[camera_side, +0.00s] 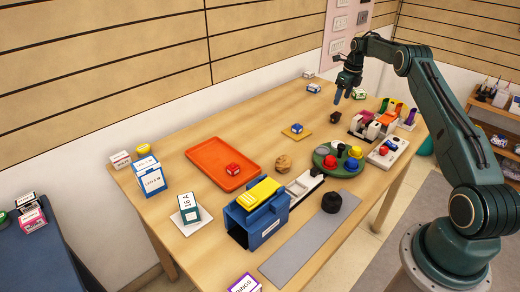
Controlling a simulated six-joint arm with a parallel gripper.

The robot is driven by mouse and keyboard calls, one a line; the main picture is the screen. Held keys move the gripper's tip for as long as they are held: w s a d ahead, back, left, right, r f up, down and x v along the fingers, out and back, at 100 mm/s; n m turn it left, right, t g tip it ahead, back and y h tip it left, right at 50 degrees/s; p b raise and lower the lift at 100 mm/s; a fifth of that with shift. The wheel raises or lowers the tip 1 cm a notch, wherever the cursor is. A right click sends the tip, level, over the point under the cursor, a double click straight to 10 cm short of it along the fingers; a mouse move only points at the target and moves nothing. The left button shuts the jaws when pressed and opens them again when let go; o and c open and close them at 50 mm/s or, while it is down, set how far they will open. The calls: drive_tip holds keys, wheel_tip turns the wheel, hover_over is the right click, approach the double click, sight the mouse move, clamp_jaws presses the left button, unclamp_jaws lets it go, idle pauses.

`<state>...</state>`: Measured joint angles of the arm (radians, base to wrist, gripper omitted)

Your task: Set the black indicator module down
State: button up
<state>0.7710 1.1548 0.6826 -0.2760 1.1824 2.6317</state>
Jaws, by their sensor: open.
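My gripper (343,96) is open and empty at the back right of the table, pointing down. A small black piece (335,117) sits on the wood just below and slightly left of its fingertips, apart from them in this view. A larger black rounded piece (332,203) rests on the grey strip (290,248) at the front. I cannot tell for sure which is the black indicator module. A round green tray (347,171) holds several coloured domed pieces and a grey one.
White racks (388,150) with coloured parts are at right. Bare wood lies around the small black piece.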

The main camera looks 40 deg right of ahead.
drive_tip(key=shift+s+r, duration=0.15)
drive_tip(key=shift+r, duration=0.6)
drive_tip(key=shift+s+r, duration=0.1)
drive_tip(key=shift+r, duration=0.65)
drive_tip(key=w+a+r+n, duration=0.1)
drive_tip(key=a+r+n, duration=0.7)
drive_tip(key=a+r, duration=0.55)
drive_tip(key=s+a+r+n+t, duration=0.1)
drive_tip(key=s+a+r+n, duration=0.2)
drive_tip(key=a+r+n, duration=0.3)
drive_tip(key=s+a+r+n+t, duration=0.1)
drive_tip(key=s+a+r+n, duration=0.25)
drive_tip(key=a, duration=0.55)
drive_tip(key=s+a+r+n, duration=0.2)
drive_tip(key=s+a+n, duration=0.7)
drive_tip(key=s+a, duration=0.3)
drive_tip(key=s+a+f+n, duration=0.1)
drive_tip(key=s+f+n, duration=0.1)
drive_tip(key=s, duration=0.3)
drive_tip(key=s+a+f+n+t, duration=0.1)
drive_tip(key=s+f+n, duration=0.1)
drive_tip(key=s+n, duration=0.2)
drive_tip(key=s+a+f+n, duration=0.2)
drive_tip(key=s+n, duration=0.1)
drive_tip(key=s, duration=0.3)
drive_tip(key=shift+s+f+t, duration=0.15)
drive_tip(key=shift+f+t, duration=0.1)
drive_tip(key=shift+t, duration=0.15)
